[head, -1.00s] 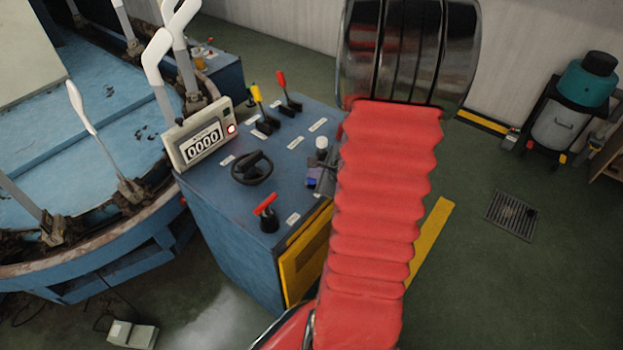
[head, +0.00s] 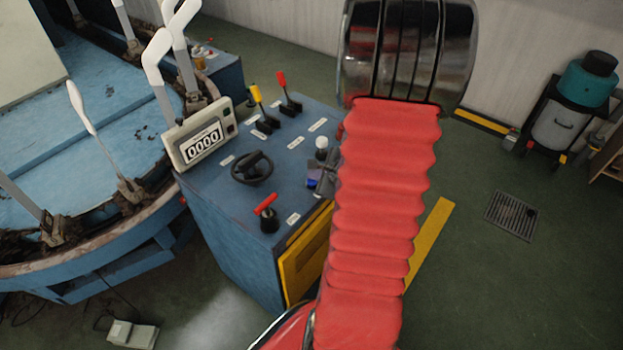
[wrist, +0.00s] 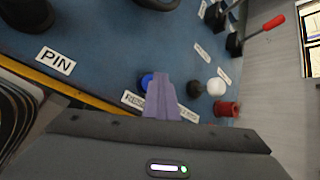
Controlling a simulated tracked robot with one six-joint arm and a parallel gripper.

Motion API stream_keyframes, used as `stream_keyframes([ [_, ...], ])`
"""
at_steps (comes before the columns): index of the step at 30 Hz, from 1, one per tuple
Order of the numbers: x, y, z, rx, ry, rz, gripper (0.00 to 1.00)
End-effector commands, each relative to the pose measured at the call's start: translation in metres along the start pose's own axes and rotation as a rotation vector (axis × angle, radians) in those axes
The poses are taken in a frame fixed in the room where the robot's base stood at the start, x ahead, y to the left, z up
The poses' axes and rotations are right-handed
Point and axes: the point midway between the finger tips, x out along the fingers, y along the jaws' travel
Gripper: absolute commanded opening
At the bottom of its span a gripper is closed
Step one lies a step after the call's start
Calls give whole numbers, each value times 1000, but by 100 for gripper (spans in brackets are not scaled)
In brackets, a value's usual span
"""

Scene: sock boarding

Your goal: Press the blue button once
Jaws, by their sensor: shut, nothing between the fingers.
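The blue button (head: 313,183) is on the right edge of the blue control panel (head: 222,185) in the head view, partly covered by my gripper (head: 325,179). In the wrist view the blue button (wrist: 147,80) shows just left of the shut fingertips of my gripper (wrist: 163,86), which hide part of it. The fingers are closed with nothing between them. I cannot tell whether they touch the button. A label below the button is partly hidden by the fingers.
A white knob (wrist: 216,86) and a red knob (wrist: 227,108) stand right of the fingers. A black handwheel (head: 252,168), a red T-handle (head: 266,212) and yellow and red levers rise from the panel. The counter (head: 200,143) reads 0000.

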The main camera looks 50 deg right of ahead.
Motion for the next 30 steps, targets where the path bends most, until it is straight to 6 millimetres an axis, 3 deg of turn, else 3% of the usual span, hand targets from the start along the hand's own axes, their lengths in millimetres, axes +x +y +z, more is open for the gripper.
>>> stream_keyframes([
  [30, -15, -11, 10, 0, 0, 0, 0],
])
